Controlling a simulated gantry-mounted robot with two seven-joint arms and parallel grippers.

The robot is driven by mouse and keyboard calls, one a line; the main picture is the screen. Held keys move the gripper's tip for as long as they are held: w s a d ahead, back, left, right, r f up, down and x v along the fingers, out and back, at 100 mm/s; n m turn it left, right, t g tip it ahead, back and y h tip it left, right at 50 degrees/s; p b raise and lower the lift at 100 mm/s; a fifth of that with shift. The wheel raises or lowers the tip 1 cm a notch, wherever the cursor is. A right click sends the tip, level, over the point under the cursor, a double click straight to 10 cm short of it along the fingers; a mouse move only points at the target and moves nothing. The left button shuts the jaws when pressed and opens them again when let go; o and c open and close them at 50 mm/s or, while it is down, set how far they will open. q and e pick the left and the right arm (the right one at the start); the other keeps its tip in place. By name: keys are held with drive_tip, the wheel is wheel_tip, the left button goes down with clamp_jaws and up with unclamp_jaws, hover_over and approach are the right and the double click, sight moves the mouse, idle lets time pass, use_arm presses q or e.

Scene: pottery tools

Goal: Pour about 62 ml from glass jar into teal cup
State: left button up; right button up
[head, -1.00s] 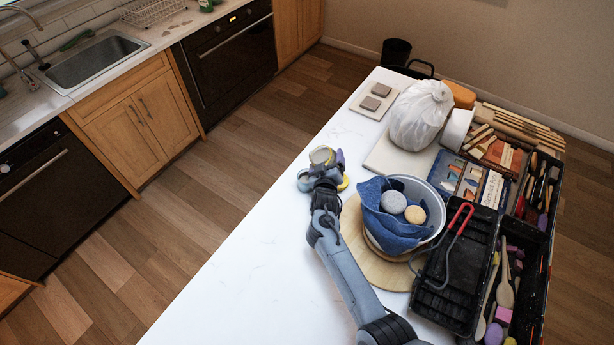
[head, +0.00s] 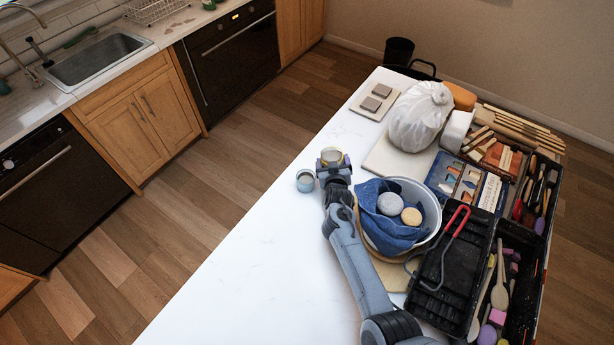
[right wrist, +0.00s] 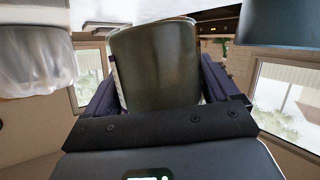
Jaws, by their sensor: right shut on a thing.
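The glass jar (head: 331,156) is held by my right gripper (head: 332,164) above the white table, its round mouth showing in the head view. In the right wrist view the jar (right wrist: 155,65) stands between the two dark fingers, its wall looking dark olive. The teal cup (head: 305,181) stands upright on the table, just left of the gripper and apart from the jar. Part of what looks like the cup (right wrist: 282,22) shows at the upper right of the right wrist view. The liquid levels are hard to tell. My left gripper is not in view.
A grey bowl (head: 432,213) with a blue cloth (head: 377,221) and two round lumps stands right of my forearm. The table's left part (head: 260,250) is clear.

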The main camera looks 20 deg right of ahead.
drive_tip(key=shift+r, duration=0.3)
